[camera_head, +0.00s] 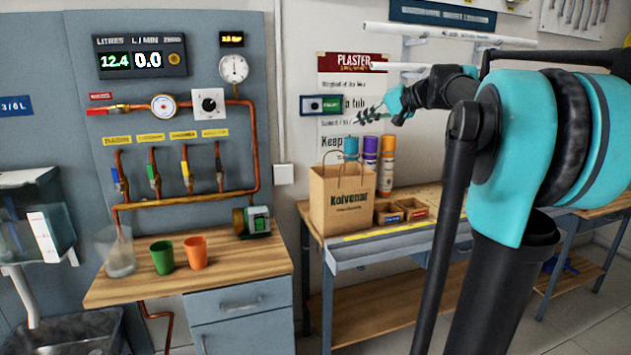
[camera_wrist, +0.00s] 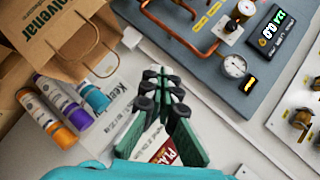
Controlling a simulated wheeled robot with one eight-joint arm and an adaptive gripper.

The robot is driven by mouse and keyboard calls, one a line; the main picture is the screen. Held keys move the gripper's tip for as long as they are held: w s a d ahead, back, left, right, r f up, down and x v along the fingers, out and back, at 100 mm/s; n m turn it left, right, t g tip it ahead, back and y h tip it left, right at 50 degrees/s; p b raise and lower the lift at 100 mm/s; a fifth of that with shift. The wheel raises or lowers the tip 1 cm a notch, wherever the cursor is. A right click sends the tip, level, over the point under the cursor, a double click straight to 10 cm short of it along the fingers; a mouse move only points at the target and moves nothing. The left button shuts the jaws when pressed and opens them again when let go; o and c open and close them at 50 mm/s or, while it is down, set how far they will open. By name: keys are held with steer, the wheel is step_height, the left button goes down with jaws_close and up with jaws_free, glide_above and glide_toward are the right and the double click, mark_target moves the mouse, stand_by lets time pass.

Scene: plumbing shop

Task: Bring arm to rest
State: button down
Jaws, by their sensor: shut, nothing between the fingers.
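My arm reaches in from the right side of the head view, bent at a large teal joint. My gripper (camera_head: 367,114) hangs in the air in front of the wall poster, above the spray cans and the paper bag. It points left and slightly down. In the wrist view my gripper (camera_wrist: 164,76) shows its dark green fingers with black pads brought together. It is shut and holds nothing. No object touches it in either view.
A paper bag (camera_head: 342,199), several spray cans (camera_head: 387,162) and small boxes stand on the right bench. A green cup (camera_head: 162,256), an orange cup (camera_head: 195,252) and a clear jug (camera_head: 118,252) stand on the left counter. Copper pipes (camera_head: 258,150) run along the panel behind.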

steer(key=s+a+f+n+g+h, duration=0.1)
steer(key=s+f, duration=0.2)
steer(key=f, duration=0.5)
steer(key=s+f+g+h, duration=0.1)
steer(key=s+f, duration=0.3)
steer(key=f, duration=0.4)
steer(key=s+d+f+n+g+h, duration=0.1)
steer(key=s+d+f+h, duration=0.2)
steer(key=s+f, duration=0.9)
steer(key=s+d+f+n+h, duration=0.1)
steer(key=s+d+f+h, duration=0.2)
steer(key=s+f, duration=1)
step_height(320, 180, down, 7)
steer(key=shift+s+d+r+g+h, duration=0.2)
steer(key=shift+d+g+h, duration=0.15)
steer(key=shift+h, duration=0.75)
